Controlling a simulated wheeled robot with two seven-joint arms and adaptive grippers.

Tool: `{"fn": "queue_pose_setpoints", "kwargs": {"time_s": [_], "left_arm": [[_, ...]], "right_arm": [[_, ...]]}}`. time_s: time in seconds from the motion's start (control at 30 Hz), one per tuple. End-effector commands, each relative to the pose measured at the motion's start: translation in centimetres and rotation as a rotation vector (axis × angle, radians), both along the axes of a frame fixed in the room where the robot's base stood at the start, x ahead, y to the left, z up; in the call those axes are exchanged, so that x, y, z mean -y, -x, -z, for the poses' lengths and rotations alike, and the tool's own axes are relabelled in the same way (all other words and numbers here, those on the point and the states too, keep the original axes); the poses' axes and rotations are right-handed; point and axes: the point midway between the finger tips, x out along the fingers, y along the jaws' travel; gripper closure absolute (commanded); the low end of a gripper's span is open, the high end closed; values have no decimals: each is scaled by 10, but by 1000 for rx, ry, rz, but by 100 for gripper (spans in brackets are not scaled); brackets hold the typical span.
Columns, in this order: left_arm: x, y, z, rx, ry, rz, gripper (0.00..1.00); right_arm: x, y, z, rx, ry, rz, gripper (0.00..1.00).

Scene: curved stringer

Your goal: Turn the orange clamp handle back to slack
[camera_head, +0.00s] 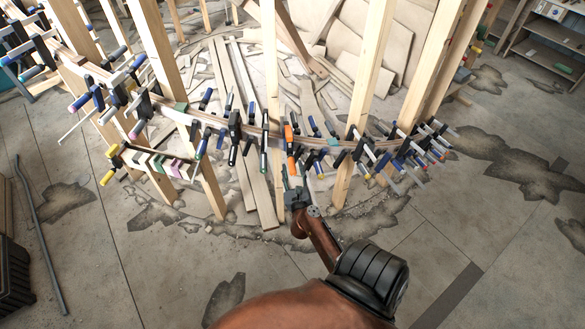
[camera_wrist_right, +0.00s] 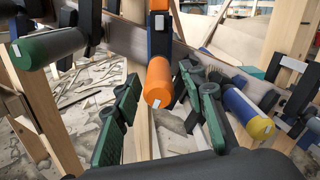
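The orange clamp handle (camera_head: 291,142) hangs at the middle of the curved wooden stringer in the head view. In the right wrist view the orange handle (camera_wrist_right: 158,80) is large, with its round end facing the camera and a small white mark on it. My right gripper (camera_head: 294,192) is just below and in front of the handle. Its green-padded fingers stand apart on either side of the handle in the wrist view, with visible gaps and no clear contact. Whether the fingertips reach alongside the handle is hard to tell. My left gripper is not in view.
A green clamp handle (camera_wrist_right: 50,47) is left of the fingers and a blue-yellow one (camera_wrist_right: 247,113) close to the right. Many clamps line the stringer, among upright wooden posts (camera_head: 368,65). Wood offcuts lie behind. The concrete floor (camera_head: 150,270) in front is mostly clear.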

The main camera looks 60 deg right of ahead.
Motion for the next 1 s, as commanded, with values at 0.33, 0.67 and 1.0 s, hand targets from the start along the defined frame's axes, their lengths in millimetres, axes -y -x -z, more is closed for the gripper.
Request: {"fn": "queue_pose_setpoints", "kwargs": {"time_s": [0.33, 0.67, 1.0], "left_arm": [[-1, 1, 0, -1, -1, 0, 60], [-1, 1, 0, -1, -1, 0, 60], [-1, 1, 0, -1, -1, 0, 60]], "right_arm": [[5, -5, 0, -1, -1, 0, 62], [5, -4, 0, 1, -1, 0, 83], [5, -5, 0, 1, -1, 0, 100]]}}
